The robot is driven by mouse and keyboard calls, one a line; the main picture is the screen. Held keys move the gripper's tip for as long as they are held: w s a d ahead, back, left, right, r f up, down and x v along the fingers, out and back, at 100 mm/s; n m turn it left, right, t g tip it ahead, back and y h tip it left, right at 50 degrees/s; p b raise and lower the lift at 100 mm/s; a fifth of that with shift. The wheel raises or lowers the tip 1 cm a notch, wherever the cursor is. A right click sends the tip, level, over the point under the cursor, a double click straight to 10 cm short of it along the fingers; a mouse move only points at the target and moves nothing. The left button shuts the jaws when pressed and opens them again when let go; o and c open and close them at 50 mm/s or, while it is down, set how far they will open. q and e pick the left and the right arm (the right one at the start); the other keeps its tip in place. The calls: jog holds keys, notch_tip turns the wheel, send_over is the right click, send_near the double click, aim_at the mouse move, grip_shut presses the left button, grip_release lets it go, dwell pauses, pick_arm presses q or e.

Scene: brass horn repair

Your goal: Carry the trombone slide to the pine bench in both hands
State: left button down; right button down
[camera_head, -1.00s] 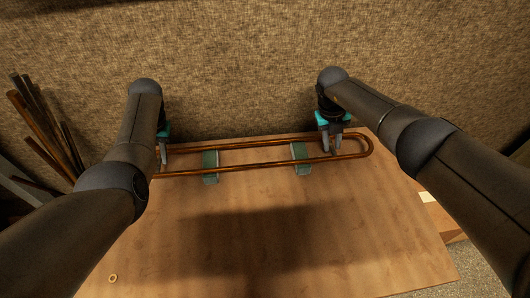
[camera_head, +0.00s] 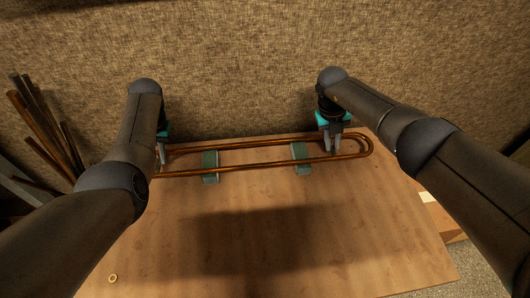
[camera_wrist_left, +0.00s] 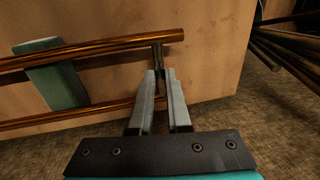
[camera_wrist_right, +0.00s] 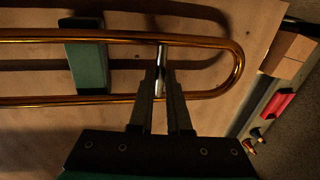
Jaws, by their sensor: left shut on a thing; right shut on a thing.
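The trombone slide (camera_head: 240,164) is a long brass U-tube lying across the far part of a wooden worktop (camera_head: 330,220), its bend at the right. It runs over two green supports (camera_head: 210,167) (camera_head: 301,158); a shadow beside the tube suggests a small gap below it. My left gripper (camera_wrist_left: 158,72) is shut on a cross brace near the slide's left end. My right gripper (camera_wrist_right: 161,70) is shut on a silver cross brace (camera_wrist_right: 161,56) near the bend. The slide's left end is partly hidden by my left arm in the head view.
Several brown tubes (camera_head: 45,125) lean at the left. A small brass ring (camera_head: 112,278) lies on the worktop's near left. A wooden block (camera_wrist_right: 287,55) and a red object (camera_wrist_right: 280,105) are beyond the right edge. A woven wall (camera_head: 240,60) stands close behind.

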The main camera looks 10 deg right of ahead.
pick_arm(q)
jog(key=shift+r, duration=0.1)
pick_arm(e)
jog(key=shift+r, duration=0.1)
dwell(0.5)
